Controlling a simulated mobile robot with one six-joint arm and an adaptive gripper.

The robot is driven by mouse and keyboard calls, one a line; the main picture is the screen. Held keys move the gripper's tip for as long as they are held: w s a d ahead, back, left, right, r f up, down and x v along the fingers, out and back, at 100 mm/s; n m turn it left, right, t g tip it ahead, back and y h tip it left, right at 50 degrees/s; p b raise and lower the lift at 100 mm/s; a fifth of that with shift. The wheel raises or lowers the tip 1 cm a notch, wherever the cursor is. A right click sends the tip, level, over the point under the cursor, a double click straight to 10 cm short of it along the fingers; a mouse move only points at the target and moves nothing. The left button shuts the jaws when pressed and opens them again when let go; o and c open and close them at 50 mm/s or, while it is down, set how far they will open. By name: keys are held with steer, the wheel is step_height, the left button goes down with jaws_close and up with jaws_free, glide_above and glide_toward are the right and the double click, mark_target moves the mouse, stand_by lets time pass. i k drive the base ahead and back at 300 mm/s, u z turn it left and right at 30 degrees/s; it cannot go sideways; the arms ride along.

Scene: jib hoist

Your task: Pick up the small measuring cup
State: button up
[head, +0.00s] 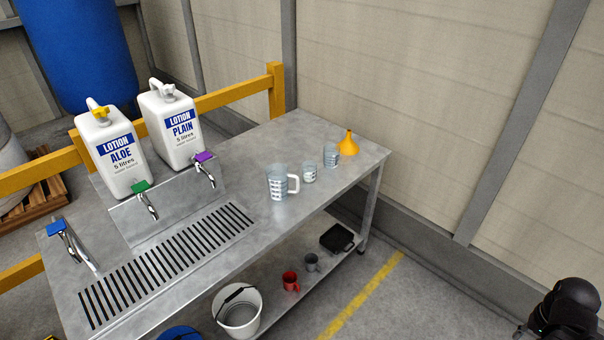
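The small measuring cup (310,173) is clear with printed markings. It stands upright on the steel table between a larger clear measuring jug (277,184) with a handle, to its left, and a taller clear measuring cup (331,155), to its right. The three stand close together but look apart. Nothing hides the small cup. My gripper cannot be made out in the head view; only a dark part, apparently of my arm, shows at the lower right corner, well away from the table.
A yellow funnel (348,144) stands behind the taller cup. Two white lotion jugs, plain (172,125) and aloe (113,155), stand at the back left behind taps and a drain grate (170,262). A lower shelf holds a bucket (239,312), a red mug (290,282) and a grey mug (311,262).

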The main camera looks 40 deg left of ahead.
mark_target(308, 168)
steer(key=u, duration=1.5)
steer(key=k, duration=0.95)
steer(key=i, duration=0.7)
steer(key=u, duration=0.05)
